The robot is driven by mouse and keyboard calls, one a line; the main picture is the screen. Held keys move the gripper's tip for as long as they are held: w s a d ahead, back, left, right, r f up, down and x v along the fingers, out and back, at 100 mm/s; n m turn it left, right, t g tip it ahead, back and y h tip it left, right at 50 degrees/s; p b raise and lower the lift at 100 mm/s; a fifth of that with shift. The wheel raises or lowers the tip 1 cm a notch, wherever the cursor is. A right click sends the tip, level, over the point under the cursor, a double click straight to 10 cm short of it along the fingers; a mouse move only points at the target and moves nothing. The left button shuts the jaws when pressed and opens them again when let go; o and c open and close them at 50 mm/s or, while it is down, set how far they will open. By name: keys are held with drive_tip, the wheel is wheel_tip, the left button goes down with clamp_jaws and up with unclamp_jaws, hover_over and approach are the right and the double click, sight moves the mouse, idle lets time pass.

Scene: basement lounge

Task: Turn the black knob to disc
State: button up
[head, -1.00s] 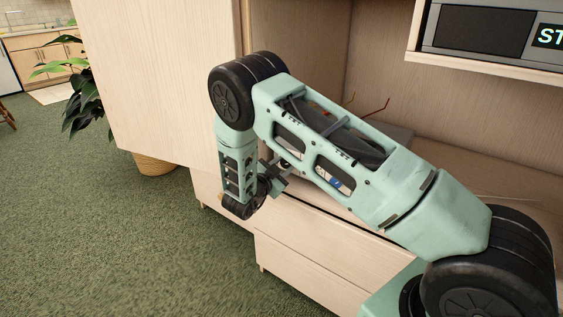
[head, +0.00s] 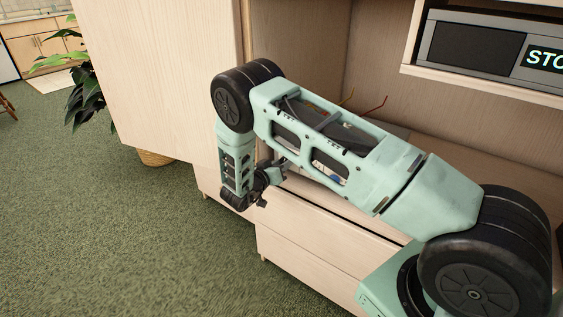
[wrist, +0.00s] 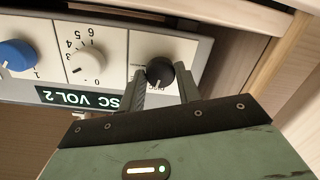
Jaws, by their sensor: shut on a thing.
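In the wrist view the black knob (wrist: 160,67) is at the right end of a pale control panel (wrist: 115,45). My gripper (wrist: 162,73) has one finger on each side of the knob and is shut on it. A light pointer mark shows at the knob's lower edge.
Left of the black knob are a white numbered knob (wrist: 84,62) and a blue knob (wrist: 15,55). A wooden side wall (wrist: 285,70) stands close on the right. In the head view, a grey device (head: 475,48) sits on an upper shelf, with drawers (head: 310,245) below. Carpet at left is open.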

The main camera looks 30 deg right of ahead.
drive_tip(key=shift+n+p, duration=0.3)
drive_tip(key=shift+n, duration=0.7)
drive_tip(key=o, duration=1)
drive_tip(key=shift+c, duration=0.2)
drive_tip(key=v, duration=1.7)
drive_tip(key=shift+a+p, duration=0.3)
drive_tip(key=shift+p, duration=0.1)
drive_tip(key=shift+w, duration=0.15)
